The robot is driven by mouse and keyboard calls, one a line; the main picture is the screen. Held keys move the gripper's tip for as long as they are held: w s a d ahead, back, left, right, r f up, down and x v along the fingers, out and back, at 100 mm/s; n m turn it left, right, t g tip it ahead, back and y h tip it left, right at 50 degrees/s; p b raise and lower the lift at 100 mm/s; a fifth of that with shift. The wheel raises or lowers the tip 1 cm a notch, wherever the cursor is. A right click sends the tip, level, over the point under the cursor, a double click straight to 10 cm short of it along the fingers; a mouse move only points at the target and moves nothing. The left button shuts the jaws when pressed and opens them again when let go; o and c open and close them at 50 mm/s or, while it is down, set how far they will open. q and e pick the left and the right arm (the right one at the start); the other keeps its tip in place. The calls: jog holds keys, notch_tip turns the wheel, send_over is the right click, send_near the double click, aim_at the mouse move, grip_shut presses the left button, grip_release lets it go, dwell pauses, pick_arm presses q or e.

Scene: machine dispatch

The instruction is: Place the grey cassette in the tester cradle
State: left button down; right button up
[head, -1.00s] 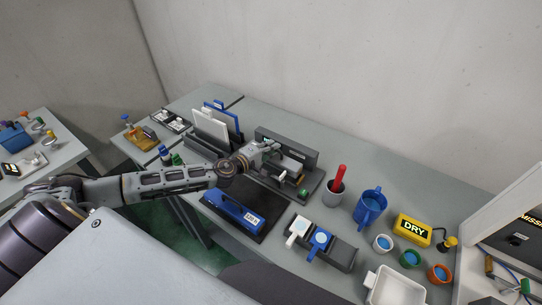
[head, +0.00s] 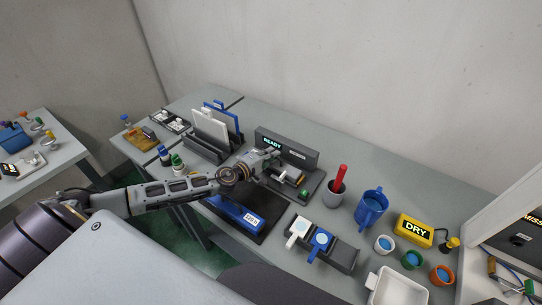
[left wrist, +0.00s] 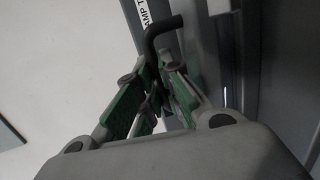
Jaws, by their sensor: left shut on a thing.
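The tester is a dark grey device with a back panel (head: 303,150) that reads READY, standing on the bench in the head view. My left gripper (head: 273,158) is over the tester's left part, in front of the panel. In the left wrist view its green-padded fingers (left wrist: 155,98) are shut around a dark bent rod (left wrist: 154,42); I cannot tell what the rod belongs to. A grey block (head: 290,176) with a pale round end sits low in the tester, just right of the gripper; it may be the grey cassette, partly hidden. My right gripper is out of view.
A rack (head: 205,147) with white and blue panels stands left of the tester. A blue labelled case (head: 238,214) lies in front. A holder (head: 340,252) with white and blue tags, a grey cup (head: 336,195) and a blue jug (head: 370,207) stand to the right.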

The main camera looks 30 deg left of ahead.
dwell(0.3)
pick_arm(q)
jog(key=c, duration=1.6)
grip_release()
jog(key=shift+o, duration=0.2)
jog(key=shift+r, duration=0.1)
